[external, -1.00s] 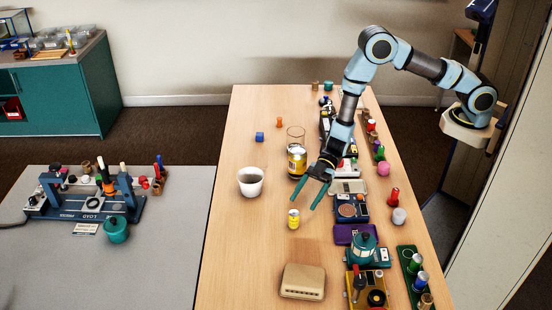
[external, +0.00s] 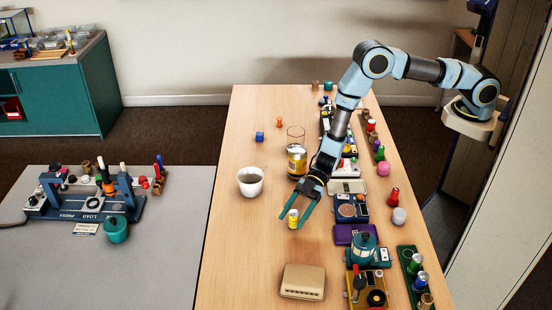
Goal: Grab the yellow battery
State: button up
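The yellow battery (external: 293,219) stands upright on the wooden table, left of the row of devices. My gripper (external: 292,222) has come down over it from above. Its two green fingers are spread, one on each side of the battery. The fingers look open, with a small gap at the left; I cannot tell whether the right finger touches the battery. The top and right side of the battery are close to the fingers.
A beige box (external: 302,281) lies in front. A purple case (external: 352,234) and a teal kettle-like device (external: 364,249) are to the right. The table left of the battery is clear.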

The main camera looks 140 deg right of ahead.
grip_shut()
dwell(0.3)
jog(key=shift+r, duration=0.15)
